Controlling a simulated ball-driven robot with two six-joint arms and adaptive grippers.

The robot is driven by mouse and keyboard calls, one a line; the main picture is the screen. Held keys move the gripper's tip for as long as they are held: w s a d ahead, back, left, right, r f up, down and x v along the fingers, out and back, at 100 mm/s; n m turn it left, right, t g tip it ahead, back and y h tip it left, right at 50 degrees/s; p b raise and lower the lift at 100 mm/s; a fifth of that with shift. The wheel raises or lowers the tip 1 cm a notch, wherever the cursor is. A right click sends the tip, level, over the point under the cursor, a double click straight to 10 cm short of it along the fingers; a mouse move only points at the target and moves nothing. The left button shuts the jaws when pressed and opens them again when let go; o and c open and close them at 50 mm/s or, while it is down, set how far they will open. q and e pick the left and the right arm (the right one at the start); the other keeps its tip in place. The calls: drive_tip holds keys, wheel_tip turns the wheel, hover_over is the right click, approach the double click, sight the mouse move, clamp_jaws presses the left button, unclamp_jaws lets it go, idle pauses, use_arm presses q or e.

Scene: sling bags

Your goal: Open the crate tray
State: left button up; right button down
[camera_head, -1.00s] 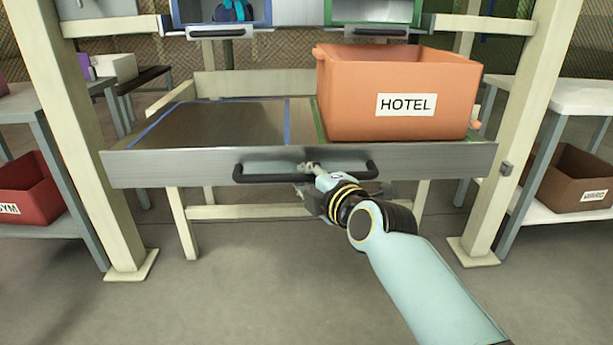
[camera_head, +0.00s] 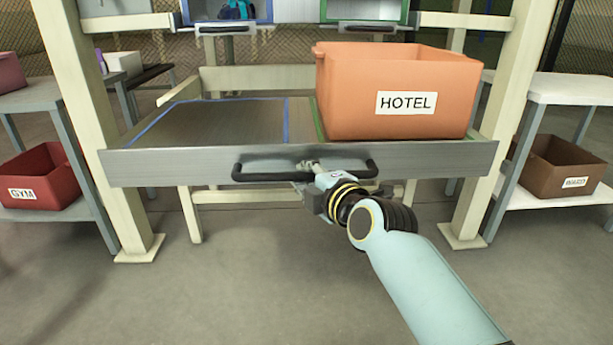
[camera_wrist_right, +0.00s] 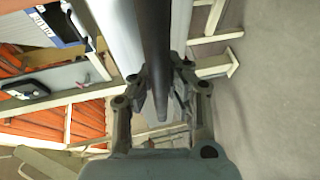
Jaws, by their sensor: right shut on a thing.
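The crate tray (camera_head: 140,168) is a wide metal tray, pulled out toward me from the cream rack. An orange crate labelled HOTEL (camera_head: 345,105) stands on its right half. The left half is empty, with a blue-marked outline. A black bar handle (camera_head: 268,177) runs along the tray's front; it also shows in the right wrist view (camera_wrist_right: 152,40). My right gripper (camera_head: 312,168) is shut on the handle near its middle. In the right wrist view the fingers (camera_wrist_right: 160,88) sit on both sides of the bar. My left gripper is not in view.
Cream rack posts (camera_head: 105,130) stand on both sides of the tray. A red GYM crate (camera_head: 45,172) is on a low shelf at left and a brown crate (camera_head: 560,165) on one at right. Upper trays with handles (camera_head: 225,29) are above. The floor in front is clear.

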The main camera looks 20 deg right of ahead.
drive_tip(key=c, duration=1.2)
unclamp_jaws()
drive_tip(key=shift+c, duration=0.2)
drive_tip(key=v, duration=1.2)
